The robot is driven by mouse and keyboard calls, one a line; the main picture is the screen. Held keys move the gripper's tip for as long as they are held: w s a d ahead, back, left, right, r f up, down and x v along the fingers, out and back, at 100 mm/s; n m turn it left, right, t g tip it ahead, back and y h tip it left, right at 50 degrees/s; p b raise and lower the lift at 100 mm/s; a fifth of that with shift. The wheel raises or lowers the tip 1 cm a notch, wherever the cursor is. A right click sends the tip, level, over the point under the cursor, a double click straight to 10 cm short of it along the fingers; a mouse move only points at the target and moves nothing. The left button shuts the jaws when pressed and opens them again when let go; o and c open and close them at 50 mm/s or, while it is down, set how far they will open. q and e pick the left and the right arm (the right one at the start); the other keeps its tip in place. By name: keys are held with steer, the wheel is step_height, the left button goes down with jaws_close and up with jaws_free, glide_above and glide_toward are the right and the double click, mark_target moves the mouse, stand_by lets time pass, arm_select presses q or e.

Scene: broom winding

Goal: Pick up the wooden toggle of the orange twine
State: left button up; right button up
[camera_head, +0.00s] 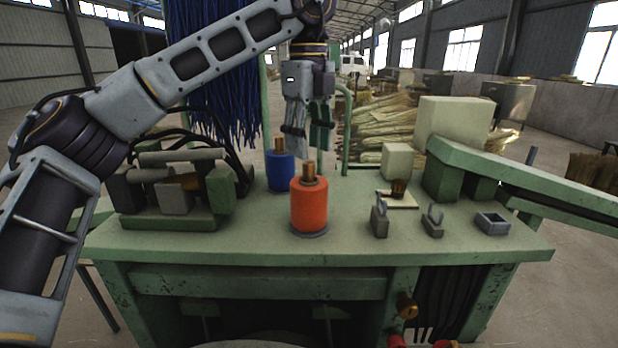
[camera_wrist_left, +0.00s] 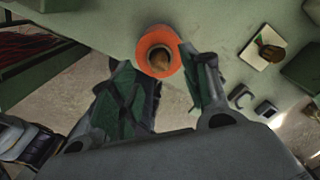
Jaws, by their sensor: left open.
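The orange twine spool (camera_head: 309,207) stands upright on the green workbench (camera_head: 260,262). Its wooden toggle (camera_head: 308,171) sticks up from the top centre. In the left wrist view the orange spool (camera_wrist_left: 147,42) shows from above, with the brown toggle (camera_wrist_left: 160,62) at its middle. My left gripper (camera_head: 308,142) points down, open and empty, above and apart from the spool. In the left wrist view its two fingers (camera_wrist_left: 165,75) frame the spool. A blue twine spool (camera_head: 280,172) with its own wooden peg stands behind and to the left. My right gripper is not in view.
A machine block with rollers (camera_head: 172,200) stands on the bench's left. Small metal clamps (camera_head: 379,220) and a square metal tray (camera_head: 492,223) sit to the right. Blue bristles (camera_head: 222,100) hang behind. The bench front around the orange spool is clear.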

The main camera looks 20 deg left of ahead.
mark_target(309, 162)
arm_select(q)
steer(key=shift+s+f, duration=0.1)
steer(key=shift+f, duration=2.4)
steer(key=shift+c, duration=0.4)
steer(key=shift+d, duration=0.1)
steer(key=c, duration=0.8)
